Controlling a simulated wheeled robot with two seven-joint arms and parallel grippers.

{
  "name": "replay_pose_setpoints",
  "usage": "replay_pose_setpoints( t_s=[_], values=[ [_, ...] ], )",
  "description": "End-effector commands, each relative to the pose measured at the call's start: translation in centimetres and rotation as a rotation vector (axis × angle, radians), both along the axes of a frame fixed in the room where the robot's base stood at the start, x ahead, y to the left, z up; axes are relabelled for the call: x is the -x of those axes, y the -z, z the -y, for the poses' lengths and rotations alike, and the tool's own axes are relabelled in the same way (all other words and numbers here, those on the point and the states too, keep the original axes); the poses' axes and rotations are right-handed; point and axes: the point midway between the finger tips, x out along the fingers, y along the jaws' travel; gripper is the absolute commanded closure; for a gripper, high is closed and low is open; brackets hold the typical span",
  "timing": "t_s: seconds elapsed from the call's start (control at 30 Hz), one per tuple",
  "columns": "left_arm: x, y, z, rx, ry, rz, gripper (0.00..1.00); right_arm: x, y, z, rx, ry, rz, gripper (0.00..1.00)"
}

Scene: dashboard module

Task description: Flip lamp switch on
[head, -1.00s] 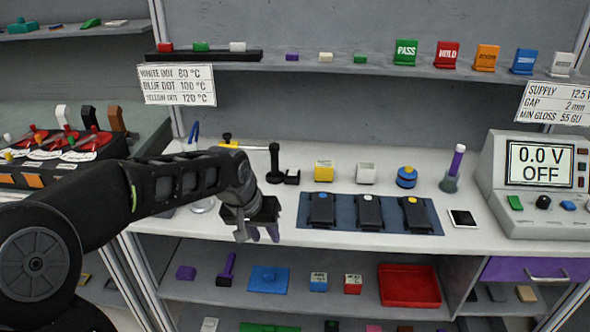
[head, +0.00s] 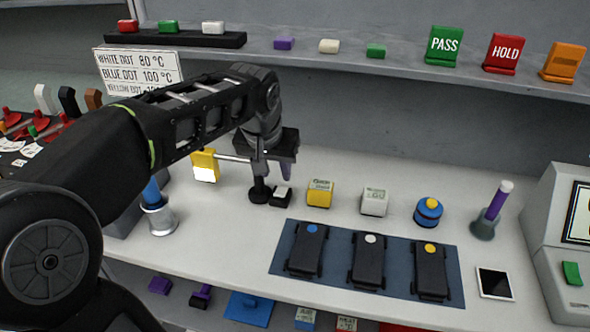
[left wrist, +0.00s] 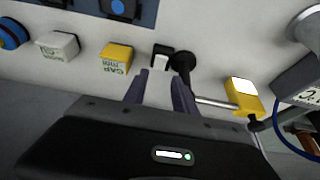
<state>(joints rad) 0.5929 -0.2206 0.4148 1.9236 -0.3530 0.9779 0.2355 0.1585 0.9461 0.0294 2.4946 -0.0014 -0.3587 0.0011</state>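The lamp has a yellow head (head: 204,165) with a white lower face, a thin metal rod and a black post on a round base (head: 260,192). Beside that base is a small black switch box (head: 281,197) with a white top. In the left wrist view the switch (left wrist: 160,58) lies beyond my fingertips, roughly between them, with the lamp head (left wrist: 245,98) to the right. My left gripper (head: 285,171) hangs above and behind the switch in the head view. Its two purple fingers (left wrist: 158,80) are apart and empty. My right gripper is not in view.
Right of the switch stand a yellow block (head: 320,193), a white block (head: 374,201) and a blue knob (head: 428,211). In front is a blue mat (head: 283,260) with three black devices. A metal holder (head: 158,217) stands left. A shelf (head: 350,65) runs above.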

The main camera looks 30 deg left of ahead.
Motion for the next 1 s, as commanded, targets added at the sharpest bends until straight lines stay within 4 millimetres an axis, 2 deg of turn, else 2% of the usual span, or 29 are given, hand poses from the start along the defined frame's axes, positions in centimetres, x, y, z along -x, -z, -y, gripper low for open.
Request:
replay_pose_setpoints(
  t_s=[0.47, 0.9, 1.0],
  values=[
    [-0.2, 0.5, -0.1, 0.001, 0.000, -0.002, 0.67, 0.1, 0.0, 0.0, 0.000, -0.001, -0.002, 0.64],
    [-2.3, 6.2, -0.8, 0.001, 0.000, -0.004, 0.67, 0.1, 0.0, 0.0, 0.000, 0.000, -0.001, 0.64],
    [-2.6, 6.9, -0.9, 0.001, 0.001, -0.002, 0.67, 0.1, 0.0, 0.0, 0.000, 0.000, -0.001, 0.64]
  ],
)
